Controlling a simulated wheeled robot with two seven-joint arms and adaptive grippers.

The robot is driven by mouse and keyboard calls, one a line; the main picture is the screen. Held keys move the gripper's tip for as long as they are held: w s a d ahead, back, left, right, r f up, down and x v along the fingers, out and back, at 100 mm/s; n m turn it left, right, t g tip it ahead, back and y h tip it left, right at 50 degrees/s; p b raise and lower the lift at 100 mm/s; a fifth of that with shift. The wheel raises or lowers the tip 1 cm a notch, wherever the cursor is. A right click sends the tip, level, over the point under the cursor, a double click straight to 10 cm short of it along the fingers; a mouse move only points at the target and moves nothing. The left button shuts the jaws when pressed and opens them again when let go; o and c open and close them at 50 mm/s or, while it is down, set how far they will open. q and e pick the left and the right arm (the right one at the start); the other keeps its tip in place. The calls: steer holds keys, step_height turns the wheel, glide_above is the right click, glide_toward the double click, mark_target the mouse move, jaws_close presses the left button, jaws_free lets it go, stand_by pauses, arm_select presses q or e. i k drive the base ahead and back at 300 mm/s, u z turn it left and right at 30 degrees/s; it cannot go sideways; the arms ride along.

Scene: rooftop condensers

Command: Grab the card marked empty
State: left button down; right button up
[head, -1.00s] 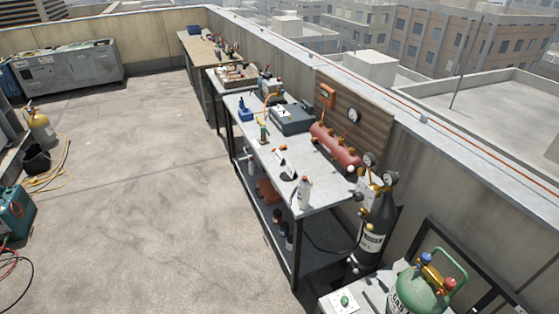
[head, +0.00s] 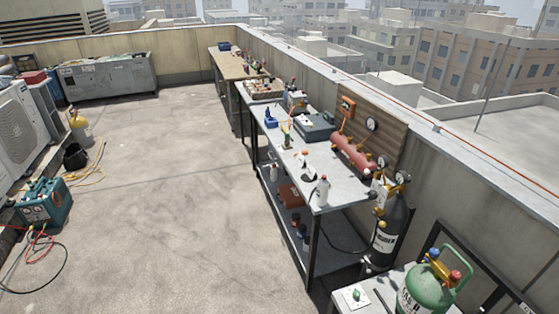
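I cannot make out any card with readable "empty" lettering. A pale tag-like patch (head: 381,192) shows by the valve of the dark nitrogen cylinder (head: 390,230), too small to read. A small white plate or card (head: 355,296) with a green knob-like piece lies on the low table at the bottom right; I cannot read it. Neither of my grippers is in view.
A green gas cylinder (head: 425,290) stands at the bottom right. The concrete floor (head: 180,210) is mostly clear.

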mark_target(299, 160)
steer(key=u, duration=0.6)
steer(key=i, duration=1.3)
steer(key=z, duration=0.35)
